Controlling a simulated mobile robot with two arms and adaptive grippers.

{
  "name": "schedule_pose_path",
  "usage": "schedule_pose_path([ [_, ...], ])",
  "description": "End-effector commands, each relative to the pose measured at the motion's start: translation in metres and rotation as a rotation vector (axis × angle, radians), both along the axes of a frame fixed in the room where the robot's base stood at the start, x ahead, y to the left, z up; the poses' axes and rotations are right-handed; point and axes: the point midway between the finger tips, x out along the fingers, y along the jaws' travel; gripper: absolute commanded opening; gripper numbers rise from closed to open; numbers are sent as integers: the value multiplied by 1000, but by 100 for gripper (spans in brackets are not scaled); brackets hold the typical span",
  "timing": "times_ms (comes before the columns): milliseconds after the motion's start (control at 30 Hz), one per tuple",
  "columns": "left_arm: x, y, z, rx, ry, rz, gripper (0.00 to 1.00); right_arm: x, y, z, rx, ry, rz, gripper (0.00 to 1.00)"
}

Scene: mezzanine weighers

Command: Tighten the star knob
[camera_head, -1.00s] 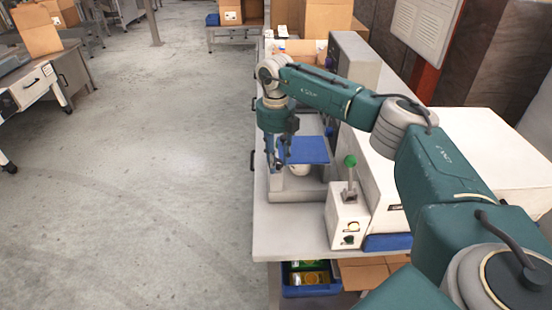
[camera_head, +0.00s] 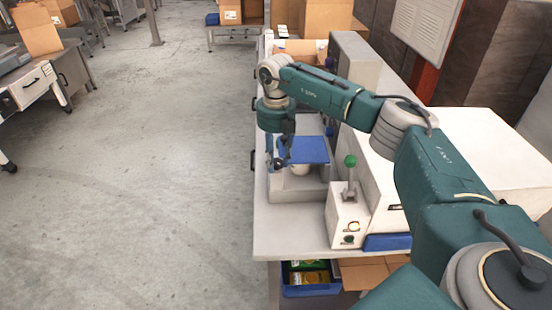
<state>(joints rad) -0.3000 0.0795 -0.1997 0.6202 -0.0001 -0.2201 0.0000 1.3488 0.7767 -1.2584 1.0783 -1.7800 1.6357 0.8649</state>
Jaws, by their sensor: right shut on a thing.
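My right gripper (camera_head: 279,162) points down at the left front edge of the blue plate (camera_head: 304,149) on the small weigher. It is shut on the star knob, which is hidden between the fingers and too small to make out. A pale round pedestal (camera_head: 300,169) shows under the plate, on the grey weigher base (camera_head: 300,190). My left gripper is out of view.
A white control box (camera_head: 347,215) with a green-balled lever (camera_head: 350,161) stands right of the weigher on the white bench (camera_head: 285,243). A grey upright housing (camera_head: 353,62) stands behind.

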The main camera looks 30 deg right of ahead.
Motion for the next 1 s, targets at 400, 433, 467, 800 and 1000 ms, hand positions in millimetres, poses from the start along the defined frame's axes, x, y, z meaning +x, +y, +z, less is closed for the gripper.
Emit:
schedule_pose_path([
  [400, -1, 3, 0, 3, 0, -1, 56, 3, -2, 4, -2, -11, -2, 51],
  [433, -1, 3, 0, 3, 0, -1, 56, 3, -2, 5, -2, -11, -2, 51],
  [467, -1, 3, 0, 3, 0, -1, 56, 3, -1, 7, -2, -11, -1, 51],
  [800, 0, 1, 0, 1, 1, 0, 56, 4, -2, 70, -1, -15, -2, 51],
  [1000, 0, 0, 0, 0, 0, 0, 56, 4, -3, 105, -1, -15, -4, 51],
])
